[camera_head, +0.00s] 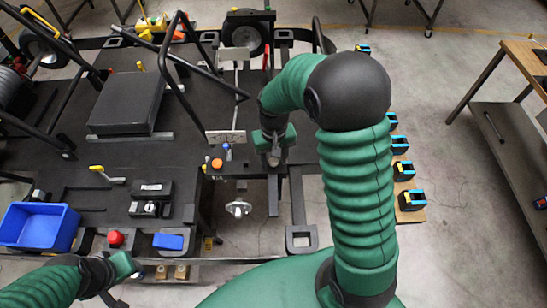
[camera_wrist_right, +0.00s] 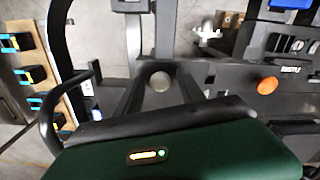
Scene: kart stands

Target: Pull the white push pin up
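The white push pin (camera_wrist_right: 160,82) shows as a round, pale knob between the two dark fingers of my right gripper (camera_wrist_right: 158,92) in the right wrist view. A gap shows on each side of the knob, so the gripper is open around or above it; its height over the pin is hard to tell. In the head view the right gripper (camera_head: 274,150) points down at the pin (camera_head: 275,160), which is partly hidden beneath it. My left gripper (camera_head: 117,285) is at the lower left of the head view, away from the pin; its finger opening is unclear.
An orange knob (camera_head: 217,163) and a blue-topped pin (camera_head: 227,150) stand left of the right gripper. Black frame bars surround the spot. A blue bin (camera_head: 40,226), a red button (camera_head: 115,238) and a blue block (camera_head: 168,241) lie at the lower left.

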